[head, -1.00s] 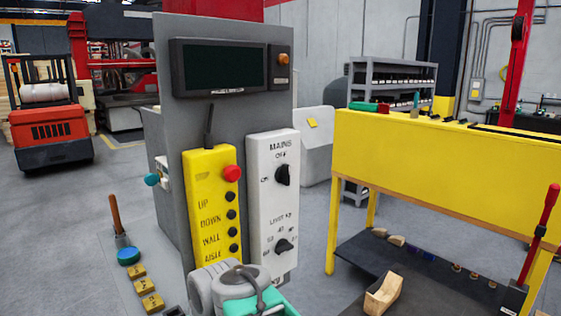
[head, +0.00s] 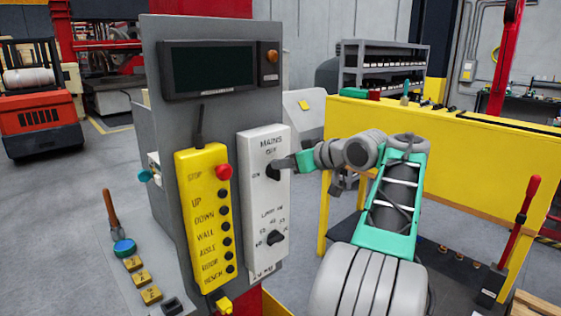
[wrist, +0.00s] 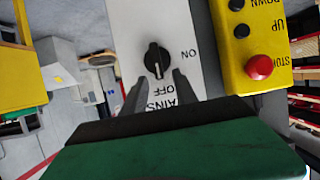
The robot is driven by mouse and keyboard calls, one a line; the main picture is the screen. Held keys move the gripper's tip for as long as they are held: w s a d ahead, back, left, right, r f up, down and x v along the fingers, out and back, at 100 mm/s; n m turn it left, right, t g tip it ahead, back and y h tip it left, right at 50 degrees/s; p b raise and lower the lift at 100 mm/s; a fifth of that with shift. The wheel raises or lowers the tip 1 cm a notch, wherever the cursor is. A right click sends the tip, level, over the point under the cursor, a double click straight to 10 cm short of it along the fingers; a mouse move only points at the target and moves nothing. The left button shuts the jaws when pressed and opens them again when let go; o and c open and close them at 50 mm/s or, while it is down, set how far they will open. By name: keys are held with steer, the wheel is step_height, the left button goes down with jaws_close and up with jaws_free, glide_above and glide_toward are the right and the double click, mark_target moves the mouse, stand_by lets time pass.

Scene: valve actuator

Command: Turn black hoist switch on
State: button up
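The white panel (head: 256,210) marked MAINS carries a black rotary knob (head: 272,170) beside the ON label and below OFF. In the wrist view the black knob (wrist: 157,60) has its white mark pointing at OFF. A second black knob (head: 275,238) sits lower on the panel. My gripper (head: 292,164) is at the right side of the upper knob. In the wrist view my gripper (wrist: 159,78) is open, its two fingers apart, with the knob just ahead of and between the tips. I cannot tell whether they touch it.
A yellow pendant (head: 205,215) with a red stop button (head: 223,172) and several black buttons hangs left of the panel. A dark display (head: 210,68) is above. A yellow bench (head: 440,140) stands behind my arm at right.

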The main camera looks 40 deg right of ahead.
mark_target(276, 170)
steer(key=x, duration=0.2)
steer(key=shift+w+f, duration=0.15)
steer(key=shift+w, duration=0.1)
jaws_close()
stand_by(0.4)
